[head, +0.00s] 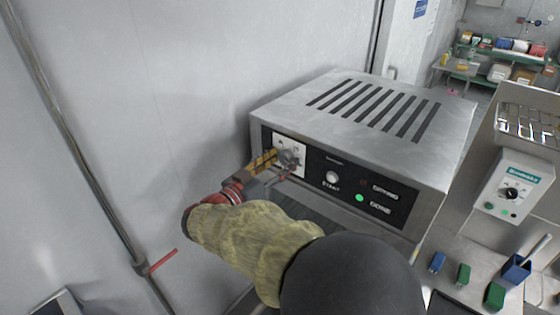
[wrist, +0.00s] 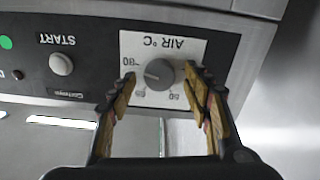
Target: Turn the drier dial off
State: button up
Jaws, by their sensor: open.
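The drier (head: 360,130) is a grey metal box with a black front panel and slotted top, in the middle of the head view. Its dial (wrist: 159,74) is a round grey knob on a white plate (wrist: 190,47) marked "AIR °C", seen upside down in the wrist view. My gripper (head: 286,160) is at the dial, and the head view shows the dial mostly hidden by it. In the wrist view my gripper (wrist: 160,88) is open, with one finger on each side of the dial. I cannot tell whether the fingers touch it.
A START button (head: 332,177) and a lit green light (head: 360,198) are on the same panel. A white control box (head: 515,188) with a black knob stands at the right. Small blue and green items (head: 464,274) lie below it. A wall pipe with a red handle (head: 163,262) is at the left.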

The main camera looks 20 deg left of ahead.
jog(key=c, duration=0.3)
jog(key=c, duration=0.8)
jog(key=shift+c, duration=0.3)
